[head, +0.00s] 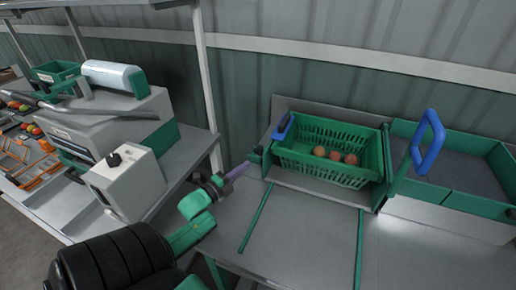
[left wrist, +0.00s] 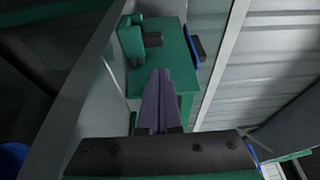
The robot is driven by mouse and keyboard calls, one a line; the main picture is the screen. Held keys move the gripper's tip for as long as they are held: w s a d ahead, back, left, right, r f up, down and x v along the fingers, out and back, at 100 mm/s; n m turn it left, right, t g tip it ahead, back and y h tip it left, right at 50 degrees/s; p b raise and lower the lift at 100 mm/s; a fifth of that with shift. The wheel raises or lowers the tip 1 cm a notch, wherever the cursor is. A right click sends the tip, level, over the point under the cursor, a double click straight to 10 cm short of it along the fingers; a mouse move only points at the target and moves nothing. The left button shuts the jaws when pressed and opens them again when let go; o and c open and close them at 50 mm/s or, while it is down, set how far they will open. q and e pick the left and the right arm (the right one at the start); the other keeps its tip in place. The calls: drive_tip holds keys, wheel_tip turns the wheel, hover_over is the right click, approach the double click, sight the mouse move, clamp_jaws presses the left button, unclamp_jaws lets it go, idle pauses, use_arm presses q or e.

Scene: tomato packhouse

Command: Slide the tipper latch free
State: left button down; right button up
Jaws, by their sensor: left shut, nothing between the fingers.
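The tipper holds a green slatted crate (head: 290,152) with several red tomatoes (head: 335,155) in it. A short blue piece (head: 284,128) sits at the crate's left edge, and a small green bracket (head: 256,155) is just below it. I cannot tell for sure which part is the latch. My left gripper (head: 240,170) has purple fingers, shut and empty, pointing at the bracket from the left, apparently a little short of it. In the left wrist view the closed fingers (left wrist: 161,98) point toward a green fitting (left wrist: 138,42); any contact is unclear. My right gripper is out of view.
A tall blue loop handle (head: 428,140) stands right of the crate, beside a green-walled tray (head: 470,170). The grey table front (head: 300,235) is clear apart from thin green rails. A grey machine (head: 110,130) stands on the left, near a white post (head: 207,90).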

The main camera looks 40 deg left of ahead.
use_arm(q)
drive_tip(key=w+b, duration=0.2)
drive_tip(key=w, duration=0.1)
drive_tip(key=w+b, duration=0.2)
drive_tip(key=w, duration=0.1)
drive_tip(key=w+b, duration=0.2)
drive_tip(key=w, duration=0.1)
drive_tip(key=shift+w+f, duration=0.15)
drive_tip(key=shift+f, duration=0.2)
drive_tip(key=shift+w+r, duration=0.1)
drive_tip(key=shift+w, duration=0.35)
drive_tip(key=shift+r, duration=0.15)
